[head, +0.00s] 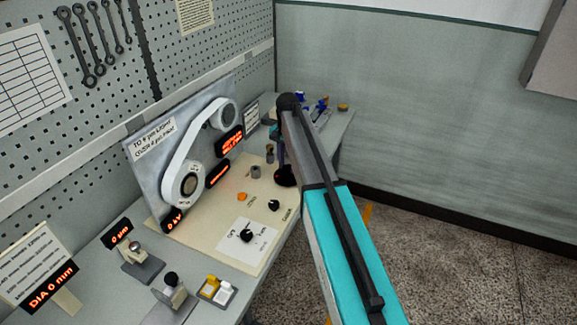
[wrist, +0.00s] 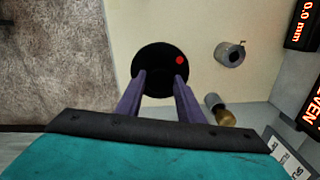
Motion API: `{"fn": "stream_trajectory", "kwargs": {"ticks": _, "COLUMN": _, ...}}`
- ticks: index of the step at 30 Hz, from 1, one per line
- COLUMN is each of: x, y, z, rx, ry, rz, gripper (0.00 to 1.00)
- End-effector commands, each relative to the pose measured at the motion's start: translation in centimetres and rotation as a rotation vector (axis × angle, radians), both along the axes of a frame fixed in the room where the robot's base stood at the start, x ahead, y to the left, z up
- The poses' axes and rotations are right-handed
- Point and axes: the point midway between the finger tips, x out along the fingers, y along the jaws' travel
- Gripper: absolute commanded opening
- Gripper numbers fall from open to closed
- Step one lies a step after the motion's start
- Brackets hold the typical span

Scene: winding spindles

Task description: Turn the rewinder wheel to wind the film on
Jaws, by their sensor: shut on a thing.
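The rewinder wheel is a black disc with a red dot near its edge; it shows in the wrist view (wrist: 160,62) and, partly covered by my arm, in the head view (head: 285,178). My gripper (wrist: 160,80) has its two purple fingers on either side of the wheel and is shut on it. In the head view the fingers are mostly hidden behind my arm. The white film band (head: 186,140) runs between an upper reel (head: 226,113) and a lower reel (head: 190,183) on the tilted grey panel.
A grey cylinder (wrist: 230,54) and a brass-ended knob (wrist: 227,117) stand close to the wheel. On the bench, a black knob (head: 247,236), an orange button (head: 242,197) and small gauges (head: 140,262) sit to the left. Floor (head: 450,250) is open at right.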

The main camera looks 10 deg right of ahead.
Motion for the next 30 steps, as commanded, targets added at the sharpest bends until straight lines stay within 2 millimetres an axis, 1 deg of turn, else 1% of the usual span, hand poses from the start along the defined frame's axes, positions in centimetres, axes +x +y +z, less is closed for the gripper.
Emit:
{"fn": "stream_trajectory", "kwargs": {"ticks": 1, "x": -0.03, "y": -0.26, "z": -0.07, "rx": -0.004, "ry": 0.000, "rz": -0.021, "gripper": 0.12}}
{"fn": "stream_trajectory", "kwargs": {"ticks": 6, "x": -0.05, "y": -0.30, "z": -0.03, "rx": -0.003, "ry": 0.001, "rz": -0.064, "gripper": 0.12}}
{"fn": "stream_trajectory", "kwargs": {"ticks": 18, "x": -0.06, "y": -0.37, "z": -0.02, "rx": -0.004, "ry": 0.002, "rz": -0.075, "gripper": 0.12}}
{"fn": "stream_trajectory", "kwargs": {"ticks": 19, "x": -0.06, "y": -0.37, "z": -0.02, "rx": -0.004, "ry": 0.002, "rz": -0.075, "gripper": 0.37}}
{"fn": "stream_trajectory", "kwargs": {"ticks": 21, "x": -0.06, "y": -0.34, "z": -0.02, "rx": -0.004, "ry": 0.002, "rz": -0.074, "gripper": 0.49}}
{"fn": "stream_trajectory", "kwargs": {"ticks": 22, "x": -0.06, "y": -0.32, "z": -0.02, "rx": -0.004, "ry": 0.002, "rz": -0.074, "gripper": 0.53}}
{"fn": "stream_trajectory", "kwargs": {"ticks": 30, "x": -0.03, "y": -0.19, "z": -0.01, "rx": -0.002, "ry": 0.001, "rz": -0.072, "gripper": 0.53}}
